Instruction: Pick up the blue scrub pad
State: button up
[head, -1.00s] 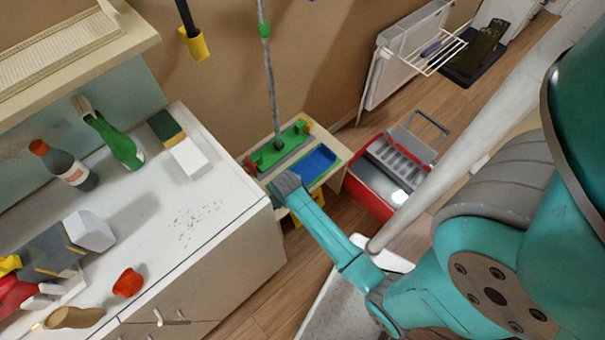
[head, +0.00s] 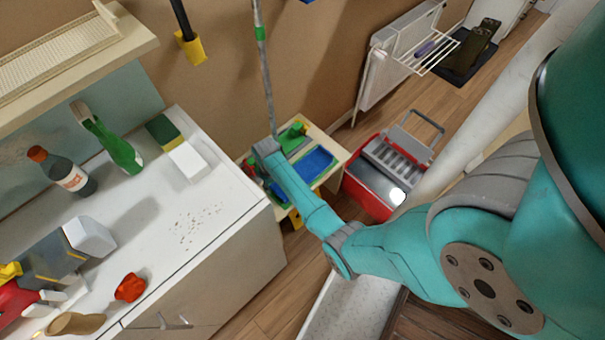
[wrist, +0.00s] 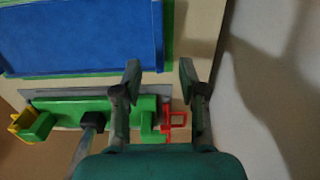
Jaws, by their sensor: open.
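The blue rectangular thing that best matches the scrub pad (head: 316,162) lies flat on a green-edged base on the small wooden stand. In the wrist view the blue pad (wrist: 80,35) fills the upper left, with a green edge showing. My gripper (wrist: 160,78) is open and empty, its fingers pointing up the picture. The left fingertip is close to the pad's lower right corner; whether they touch I cannot tell. In the head view my arm's end is over the stand's left side, left of the pad, and the fingers are hidden.
A green mop head (wrist: 75,112) with a grey pole lies below the pad in the wrist view, with a small red frame (wrist: 176,120) near the fingers. A white counter (head: 215,215) stands left. A red toolbox (head: 372,190) sits on the floor right of the stand.

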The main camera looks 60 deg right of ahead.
aim_at(274, 190)
jog(key=shift+f, duration=2.65)
grip_shut()
